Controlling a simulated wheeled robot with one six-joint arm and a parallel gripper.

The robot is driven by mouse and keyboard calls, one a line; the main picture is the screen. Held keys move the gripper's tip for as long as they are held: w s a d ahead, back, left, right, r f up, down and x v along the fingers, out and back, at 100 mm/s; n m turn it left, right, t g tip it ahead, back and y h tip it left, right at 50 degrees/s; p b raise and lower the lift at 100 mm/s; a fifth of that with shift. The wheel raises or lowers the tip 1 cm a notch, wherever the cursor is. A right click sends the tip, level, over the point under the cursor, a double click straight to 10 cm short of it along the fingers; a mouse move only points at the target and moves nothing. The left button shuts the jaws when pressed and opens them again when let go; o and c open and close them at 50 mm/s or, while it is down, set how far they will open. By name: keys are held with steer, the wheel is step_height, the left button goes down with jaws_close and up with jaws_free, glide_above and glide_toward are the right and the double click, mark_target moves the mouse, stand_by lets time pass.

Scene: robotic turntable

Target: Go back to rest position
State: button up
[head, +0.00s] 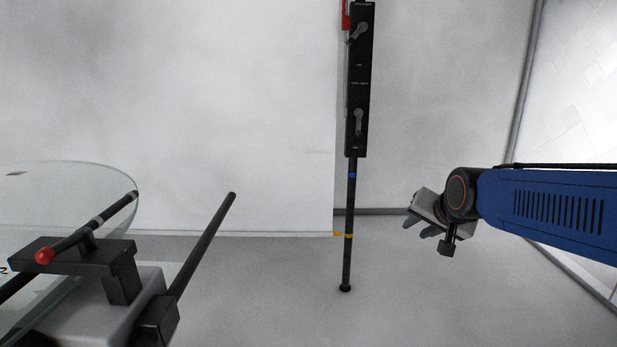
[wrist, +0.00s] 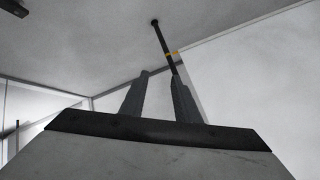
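My gripper (head: 416,230) is at the right of the head view, at the end of my blue arm. Its dark fingers point down and to the left. In the wrist view the two fingers of my gripper (wrist: 160,76) stand apart with a gap between them and nothing held. The gripper is to the right of a black hanging pole (head: 350,215) and apart from it in the head view. The pole (wrist: 163,40) also shows beyond the fingertips in the wrist view.
A black box with grey levers (head: 359,85) sits above the pole. At the left are a round glass turntable (head: 95,172), a red-tipped black rod (head: 100,220) on a bracket and a slanted black rod (head: 205,240). The grey floor between is clear.

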steer(key=s+d+f+n+g, duration=0.1)
steer(key=s+f, duration=0.4)
steer(key=s, duration=0.8)
steer(key=s+d+f+n+g, duration=0.1)
steer(key=s+f+n+g, duration=0.2)
steer(key=s, duration=1.1)
step_height(320, 180, down, 3)
steer(key=shift+s+r+n+g+h, duration=0.15)
steer(key=shift+s+n+g+h, duration=0.15)
steer(key=shift+n, duration=0.7)
steer(key=shift+w, duration=0.1)
